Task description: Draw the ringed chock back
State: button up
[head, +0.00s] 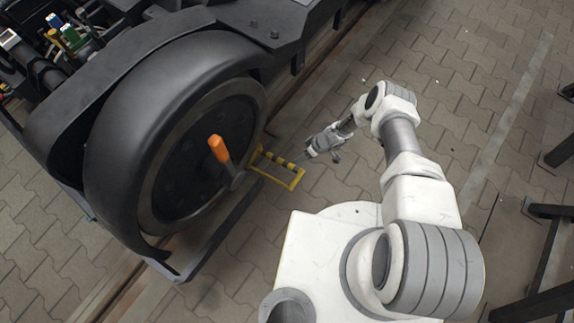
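A yellow frame with a black-and-yellow striped bar (280,160) sits low beside the large dark wheel (185,155), on its right side. It looks like the chock, but I cannot make out a separate ring on it. My gripper (303,158) is just right of the striped bar, pointing left and down at it. The fingers are small and dark here. I cannot tell whether they touch the bar or whether they are open or shut.
The dark bogie frame (265,25) and a rail (318,70) run beyond the wheel. Grey paving (480,70) at the upper right is clear. Dark metal stands (550,225) are at the right edge.

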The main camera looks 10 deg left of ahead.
aim_at(289, 164)
jog(key=b+x, duration=0.9)
jog(key=x, duration=0.5)
jog(key=shift+d+f, duration=0.1)
jog(key=shift+b+x, duration=0.6)
jog(key=shift+x, duration=0.3)
grip_shut()
